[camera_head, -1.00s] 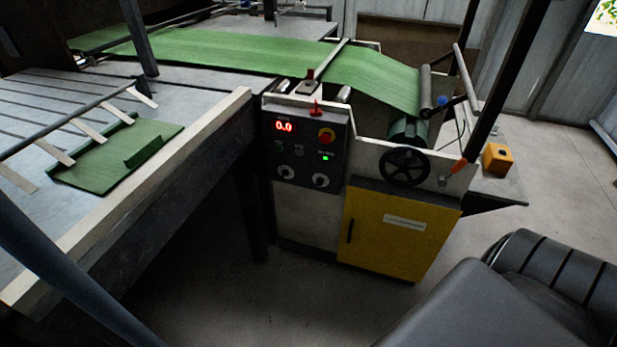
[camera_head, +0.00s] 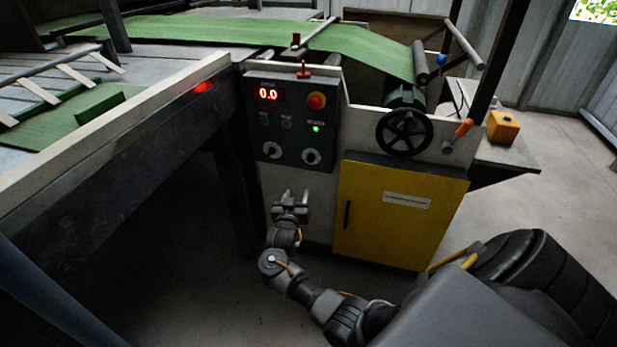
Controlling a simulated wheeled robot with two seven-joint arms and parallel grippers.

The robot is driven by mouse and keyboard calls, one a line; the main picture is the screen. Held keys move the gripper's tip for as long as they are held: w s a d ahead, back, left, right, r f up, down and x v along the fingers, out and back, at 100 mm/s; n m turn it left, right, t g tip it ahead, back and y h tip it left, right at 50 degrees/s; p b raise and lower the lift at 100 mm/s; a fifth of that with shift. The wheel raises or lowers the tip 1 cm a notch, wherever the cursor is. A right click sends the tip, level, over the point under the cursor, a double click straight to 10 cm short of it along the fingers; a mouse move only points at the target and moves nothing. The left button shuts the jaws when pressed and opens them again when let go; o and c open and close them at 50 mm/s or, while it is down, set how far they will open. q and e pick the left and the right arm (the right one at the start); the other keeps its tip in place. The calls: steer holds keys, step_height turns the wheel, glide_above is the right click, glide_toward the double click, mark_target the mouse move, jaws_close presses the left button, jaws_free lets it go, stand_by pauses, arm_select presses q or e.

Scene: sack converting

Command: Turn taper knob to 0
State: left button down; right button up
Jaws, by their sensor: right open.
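The dark control panel (camera_head: 291,122) on the machine front carries a red display (camera_head: 269,94) reading 0.0. Two round knobs with pale dials sit low on the panel, a left knob (camera_head: 271,150) and a right knob (camera_head: 311,156). Their labels and scale marks are too small to read, so I cannot tell which is the taper knob or its setting. My right gripper (camera_head: 291,196) is open and empty, pointing up in front of the pale machine face below the panel, apart from both knobs. My left gripper is not in view.
A black handwheel (camera_head: 404,133) and a yellow cabinet door (camera_head: 399,217) are to the right. The table edge (camera_head: 120,130) runs along the left. Floor in front is clear.

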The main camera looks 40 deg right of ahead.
mark_target(310, 160)
steer(key=w+d+r+m+b, duration=0.1)
steer(key=w+d, duration=0.1)
steer(key=d, duration=0.1)
steer(key=w+d+r+h+b, duration=0.1)
steer(key=w+d+r, duration=0.1)
steer(key=d, duration=0.1)
steer(key=w+d+r+m+b, duration=0.1)
steer(key=d, duration=0.2)
steer(key=shift+w+d+r+m+g+h, duration=0.25)
steer(key=shift+w+r+m+g+h, duration=0.05)
steer(key=shift+w+g+h, duration=0.1)
steer(key=shift+w+d, duration=0.25)
steer(key=shift+d, duration=0.1)
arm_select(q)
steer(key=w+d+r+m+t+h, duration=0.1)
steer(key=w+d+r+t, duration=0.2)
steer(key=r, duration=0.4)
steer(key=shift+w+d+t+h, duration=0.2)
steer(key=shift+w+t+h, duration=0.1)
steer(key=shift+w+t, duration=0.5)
